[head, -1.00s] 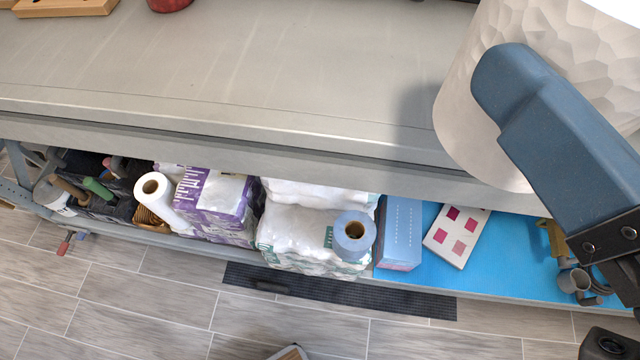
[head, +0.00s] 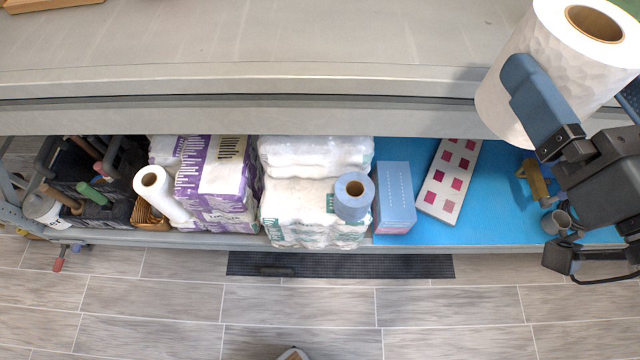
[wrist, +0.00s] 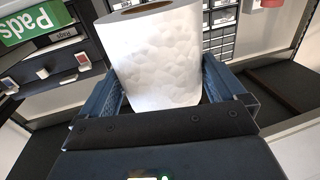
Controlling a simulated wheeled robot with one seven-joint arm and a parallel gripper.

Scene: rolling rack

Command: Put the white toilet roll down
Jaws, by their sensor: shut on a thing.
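The white toilet roll (head: 515,105) is at the upper right of the head view, its brown core facing up. My gripper (head: 540,100) is shut on it, with one blue finger showing against its near side. In the wrist view the roll (wrist: 150,60) stands between both blue fingers of my gripper (wrist: 165,95). The roll is held up in front of the grey upper shelf's (head: 300,85) edge. Its far side is hidden, and I cannot see anything touching its bottom.
The lower shelf holds a black crate (head: 120,205), a narrow white roll (head: 160,190), purple packs (head: 225,165), white packs (head: 290,205), a blue roll (head: 354,200), a blue box (head: 394,190) and a white box with pink squares (head: 450,180). The upper shelf is largely bare.

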